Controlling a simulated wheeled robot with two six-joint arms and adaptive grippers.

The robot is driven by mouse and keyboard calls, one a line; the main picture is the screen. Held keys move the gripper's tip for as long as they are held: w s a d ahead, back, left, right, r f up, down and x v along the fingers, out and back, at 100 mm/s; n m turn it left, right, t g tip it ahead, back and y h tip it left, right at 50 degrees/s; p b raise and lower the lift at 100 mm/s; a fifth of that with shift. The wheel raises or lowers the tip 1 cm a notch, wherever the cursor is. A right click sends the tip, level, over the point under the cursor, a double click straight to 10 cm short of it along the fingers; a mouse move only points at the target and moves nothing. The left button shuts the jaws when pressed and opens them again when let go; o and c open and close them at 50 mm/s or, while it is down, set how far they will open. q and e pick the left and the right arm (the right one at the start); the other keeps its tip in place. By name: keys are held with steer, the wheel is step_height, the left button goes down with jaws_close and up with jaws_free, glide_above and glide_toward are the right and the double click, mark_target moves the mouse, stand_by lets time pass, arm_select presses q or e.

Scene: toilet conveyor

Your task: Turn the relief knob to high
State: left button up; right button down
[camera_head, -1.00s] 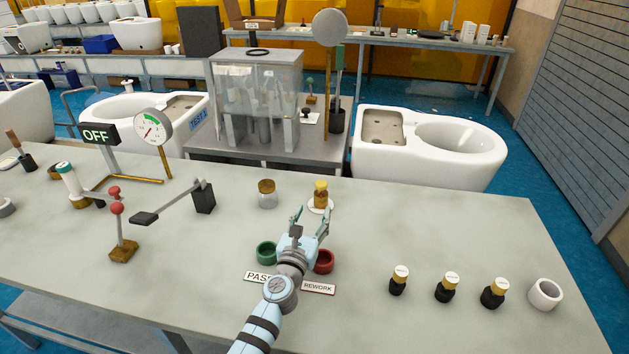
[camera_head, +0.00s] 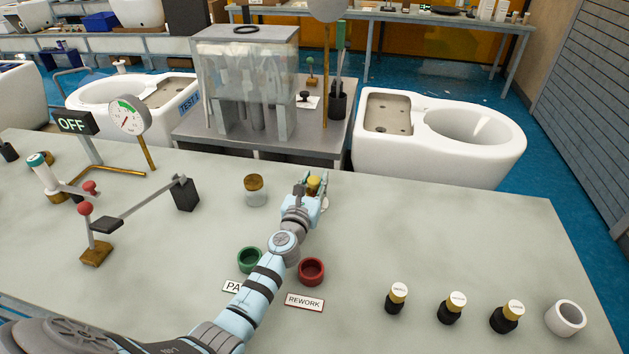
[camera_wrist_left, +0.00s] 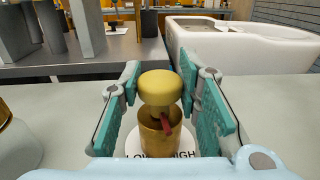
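The relief knob (camera_wrist_left: 160,92) has a yellow cap on a brass body with a red pointer. It stands on a white round dial (camera_wrist_left: 127,149) with LOW and HIGH lettering, partly hidden by my wrist. The red pointer faces toward the wrist camera, slightly right. My left gripper (camera_head: 313,182) is around the knob at the table's far edge. In the left wrist view its fingers (camera_wrist_left: 158,100) stand on both sides of the cap with gaps, so it is open. In the head view the yellow cap (camera_head: 314,181) shows between the fingers. My right gripper is not in view.
A glass jar with a brown lid (camera_head: 255,190) stands left of the knob. A green cup (camera_head: 249,259) and a red cup (camera_head: 312,271) sit nearer, beside my left arm. A gauge (camera_head: 130,115) and an OFF display (camera_head: 73,124) stand at left.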

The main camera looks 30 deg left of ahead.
arm_select(q)
steer(key=c, duration=0.5)
steer(key=shift+y, duration=0.3)
steer(key=n+y+b, duration=0.1)
steer(key=n+g+y+b, duration=0.1)
steer(key=n+y+b, duration=0.1)
steer(key=y, duration=0.1)
steer(key=shift+f+g, duration=0.25)
steer(key=shift+g, duration=0.05)
steer(key=n+g+y+b, duration=0.1)
steer(key=n+y+b, duration=0.1)
steer(key=shift+g+y+b, duration=0.3)
steer(key=shift+y+b, duration=0.1)
steer(key=shift+r+n+g+y+b, duration=0.15)
steer(key=shift+n+g+y+b, duration=0.5)
steer(key=shift+b, duration=0.2)
steer(key=o, duration=1.2)
